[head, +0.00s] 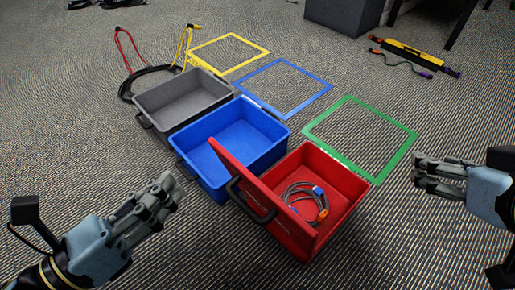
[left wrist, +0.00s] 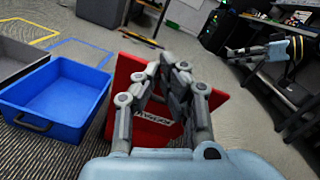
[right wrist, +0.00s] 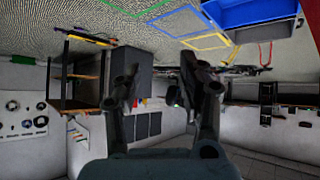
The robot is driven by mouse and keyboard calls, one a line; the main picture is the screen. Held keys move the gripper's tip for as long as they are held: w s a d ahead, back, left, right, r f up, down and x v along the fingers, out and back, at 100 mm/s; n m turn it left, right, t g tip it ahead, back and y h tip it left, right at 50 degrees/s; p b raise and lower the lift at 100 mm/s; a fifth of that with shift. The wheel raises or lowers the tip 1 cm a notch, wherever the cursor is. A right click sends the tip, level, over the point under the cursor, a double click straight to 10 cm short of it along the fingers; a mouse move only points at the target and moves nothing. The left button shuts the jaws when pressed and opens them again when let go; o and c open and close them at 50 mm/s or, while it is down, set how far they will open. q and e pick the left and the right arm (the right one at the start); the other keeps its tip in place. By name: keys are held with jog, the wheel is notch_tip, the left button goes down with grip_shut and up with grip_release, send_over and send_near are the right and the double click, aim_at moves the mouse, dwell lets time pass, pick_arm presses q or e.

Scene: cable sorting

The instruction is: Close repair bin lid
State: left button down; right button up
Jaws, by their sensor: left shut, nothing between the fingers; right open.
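The red bin (head: 348,182) stands open on the carpet, with a coiled grey cable (head: 303,197) with blue and orange connectors inside. Its red lid (head: 285,228) stands steeply raised along the bin's near-left side, with a black handle beside it. In the left wrist view the red lid (left wrist: 128,72) fills the middle, with a white label partly behind my fingers. My left gripper (head: 170,188) is shut and empty, left of the lid and apart from it in the head view. My right gripper (head: 418,174) is open and empty, right of the red bin.
An open blue bin (head: 200,172) and an open grey bin (head: 150,98) stand in a row beside the red one. Green (head: 401,150), blue (head: 262,67) and yellow (head: 261,43) floor outlines lie behind them. Red and yellow cables lie at the back left. The near carpet is clear.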

pick_arm(q)
jog(key=s+a+f+m+g+y+p, duration=0.25)
jog(key=s+f+m+g+p, duration=0.2)
jog(key=s+f+p, duration=0.35)
pick_arm(e)
jog(key=s+r+g+b, duration=0.1)
jog(key=s+g, duration=0.6)
jog(key=s, duration=0.7)
pick_arm(q)
jog(key=d+r+b+x, duration=0.1)
jog(key=r+b+x, duration=0.1)
jog(key=x, duration=1)
jog(key=shift+w+d+b, duration=0.15)
jog(key=shift+d+b, duration=0.25)
jog(key=shift+b, duration=0.3)
pick_arm(e)
notch_tip(320, 180, down, 6)
jog(key=w+t, duration=0.3)
jog(key=t, duration=0.1)
jog(key=shift+r, duration=0.15)
